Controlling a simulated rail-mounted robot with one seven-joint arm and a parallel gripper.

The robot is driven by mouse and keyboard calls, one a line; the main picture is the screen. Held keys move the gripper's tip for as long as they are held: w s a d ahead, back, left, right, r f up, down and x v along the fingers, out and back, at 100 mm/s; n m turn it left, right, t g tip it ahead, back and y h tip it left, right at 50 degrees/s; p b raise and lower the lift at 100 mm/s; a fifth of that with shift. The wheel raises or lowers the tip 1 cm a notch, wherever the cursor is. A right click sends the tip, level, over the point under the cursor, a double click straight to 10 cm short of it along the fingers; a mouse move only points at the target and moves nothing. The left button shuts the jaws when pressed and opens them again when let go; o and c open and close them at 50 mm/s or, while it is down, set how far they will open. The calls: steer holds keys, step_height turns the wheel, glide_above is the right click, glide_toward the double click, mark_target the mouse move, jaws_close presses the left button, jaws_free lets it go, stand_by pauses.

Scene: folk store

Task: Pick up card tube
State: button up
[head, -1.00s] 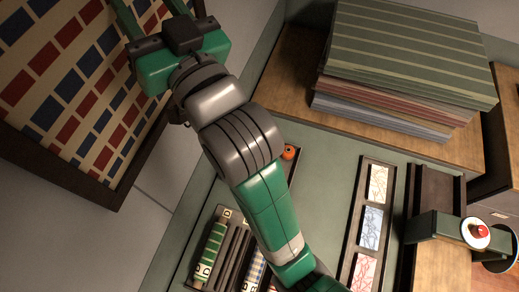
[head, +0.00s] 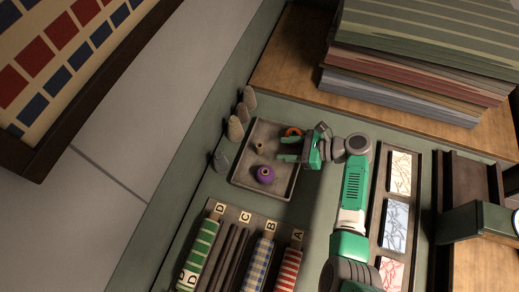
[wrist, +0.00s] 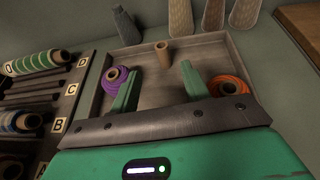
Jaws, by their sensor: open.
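The card tube (head: 259,147) is a small tan hollow cylinder standing upright in the grey tray (head: 240,179). In the wrist view the card tube (wrist: 163,54) is upright near the tray's back wall, ahead of the gap between my fingers. My gripper (head: 280,149) is open and empty, over the right part of the tray, with its green fingers pointing left toward the tube. In the wrist view my gripper (wrist: 160,70) has a finger on each side of the tube's line, and the tube appears beyond the fingertips.
A purple spool (head: 265,174) and an orange spool (head: 293,131) share the tray, close to my fingers. Several cones (head: 235,129) stand beyond the tray's left edge. A lettered rack (head: 237,215) of cloth rolls is in front. Stacked cloth (head: 410,80) lies at upper right.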

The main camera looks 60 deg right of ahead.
mark_target(263, 146)
steer(key=shift+w+a+f, duration=0.15)
steer(key=shift+w+f, duration=0.2)
steer(key=shift+w, duration=0.3)
steer(key=x, duration=0.1)
steer(key=b+x, duration=0.1)
steer(key=x, duration=0.1)
steer(key=b+x, duration=0.1)
steer(key=x, duration=0.1)
steer(key=shift+w+r, duration=0.25)
steer(key=shift+w, duration=0.15)
jaws_close()
